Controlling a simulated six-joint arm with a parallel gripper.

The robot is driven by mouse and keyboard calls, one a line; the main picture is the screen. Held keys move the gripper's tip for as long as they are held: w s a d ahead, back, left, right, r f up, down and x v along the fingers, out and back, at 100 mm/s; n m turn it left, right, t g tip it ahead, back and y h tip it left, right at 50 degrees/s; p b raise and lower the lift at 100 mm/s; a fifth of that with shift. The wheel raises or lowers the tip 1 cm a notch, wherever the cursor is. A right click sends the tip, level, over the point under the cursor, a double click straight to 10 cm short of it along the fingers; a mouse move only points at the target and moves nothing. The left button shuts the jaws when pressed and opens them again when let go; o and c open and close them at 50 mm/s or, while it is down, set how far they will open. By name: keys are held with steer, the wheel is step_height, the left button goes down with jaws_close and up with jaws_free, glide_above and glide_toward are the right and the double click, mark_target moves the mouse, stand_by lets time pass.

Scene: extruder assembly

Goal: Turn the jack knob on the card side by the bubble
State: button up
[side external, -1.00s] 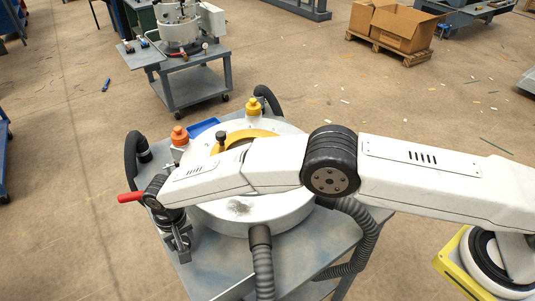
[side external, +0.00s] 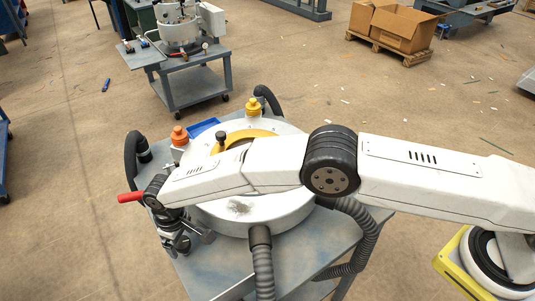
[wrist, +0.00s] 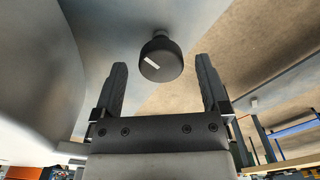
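A round black knob (wrist: 160,58) with a white pointer mark shows in the wrist view, on a short stem by a grey surface. My gripper (wrist: 161,66) is open, with one black finger on each side of the knob in the picture. I see no clear contact, and depth is hard to judge. In the side view my gripper (side external: 188,238) is low at the front left edge of the grey cart (side external: 215,270). I cannot make out the knob there. I cannot identify the bubble or the card in either view.
A white round drum (side external: 285,207) with a yellow ring stands on the cart, with orange (side external: 179,136) and yellow (side external: 253,107) capped fittings. Black hoses (side external: 262,265) run beside it. A red handle (side external: 130,197) sticks out left of my wrist. Another cart stands behind.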

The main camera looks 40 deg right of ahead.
steer(key=shift+r, duration=0.1)
steer(key=shift+r, duration=2.9)
steer(key=shift+r, duration=3.85)
steer(key=d+r+m+t, duration=0.1)
steer(key=d+r+m, duration=0.15)
steer(key=d, duration=0.85)
steer(key=d+r+m, duration=0.1)
steer(key=d+r, duration=0.2)
steer(key=d, duration=0.9)
steer(key=s+d+m+t, duration=0.1)
steer(key=s+d+m, duration=0.3)
steer(key=s+d, duration=1.3)
steer(key=shift+s+d+f+t, duration=0.3)
steer(key=shift+s, duration=0.7)
